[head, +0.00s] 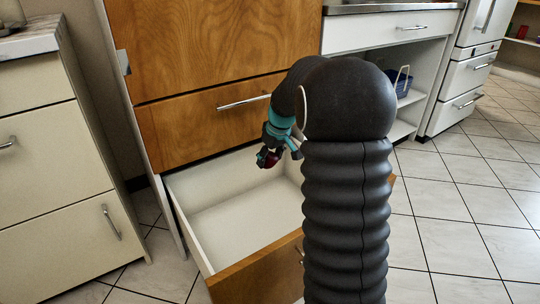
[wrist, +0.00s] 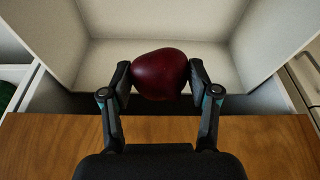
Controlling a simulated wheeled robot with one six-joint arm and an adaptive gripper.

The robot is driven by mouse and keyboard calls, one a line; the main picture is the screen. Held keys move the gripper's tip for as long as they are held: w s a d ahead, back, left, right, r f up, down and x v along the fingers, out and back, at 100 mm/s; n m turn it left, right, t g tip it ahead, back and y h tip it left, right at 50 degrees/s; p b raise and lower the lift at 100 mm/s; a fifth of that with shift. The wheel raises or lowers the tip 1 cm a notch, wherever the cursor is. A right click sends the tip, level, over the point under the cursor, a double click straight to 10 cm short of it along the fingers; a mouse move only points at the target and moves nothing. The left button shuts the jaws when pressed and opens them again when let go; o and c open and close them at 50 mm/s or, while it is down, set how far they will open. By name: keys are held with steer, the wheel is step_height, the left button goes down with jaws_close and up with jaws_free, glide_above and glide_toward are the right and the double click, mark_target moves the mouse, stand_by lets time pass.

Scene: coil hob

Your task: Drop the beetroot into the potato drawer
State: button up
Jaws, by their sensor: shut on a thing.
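The beetroot (wrist: 160,74) is dark red and round. My gripper (wrist: 160,78) is shut on it, with one finger on each side, in the wrist view. In the head view my gripper (head: 270,157) holds the beetroot (head: 268,158) over the pulled-out bottom drawer. The drawer (head: 186,197) has white inner walls and a wooden front, and the part of its floor that shows is empty. The drawer (wrist: 160,25) also fills the back of the wrist view. My arm hides the drawer's right part in the head view.
A wooden drawer front with a bar handle (head: 243,102) is shut above the open drawer. A cream cabinet (head: 52,180) stands at the left. A white shelf unit holding a blue basket (head: 402,83) is at the right. Tiled floor (head: 470,220) is clear at the right.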

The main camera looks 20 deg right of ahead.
steer(key=shift+f, duration=0.15)
steer(key=o, duration=1.3)
steer(key=v, duration=1.2)
